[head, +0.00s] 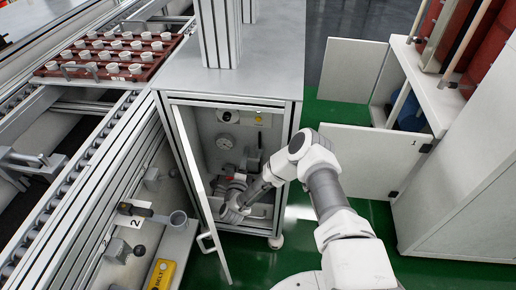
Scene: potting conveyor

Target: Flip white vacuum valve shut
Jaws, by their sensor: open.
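The open cabinet (174,101) stands in the middle of the head view. Inside are a round gauge (225,142), a grey upright fitting with a dark lever (252,161), and red-and-grey pipe fittings (237,183) lower down. I cannot clearly tell which part is the white vacuum valve, or how its lever is set. My gripper (231,209) reaches into the lower part of the cabinet, in front of the pipe fittings. It is open. Its fingertips are small and partly hidden, and I cannot tell whether they touch anything.
The cabinet door (199,185) stands open at the left. A roller conveyor (84,172) and a red tray (130,74) of white pots lie left. A yellow box (161,274) is at bottom left. A white cabinet with open doors (366,160) stands right; green floor lies between.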

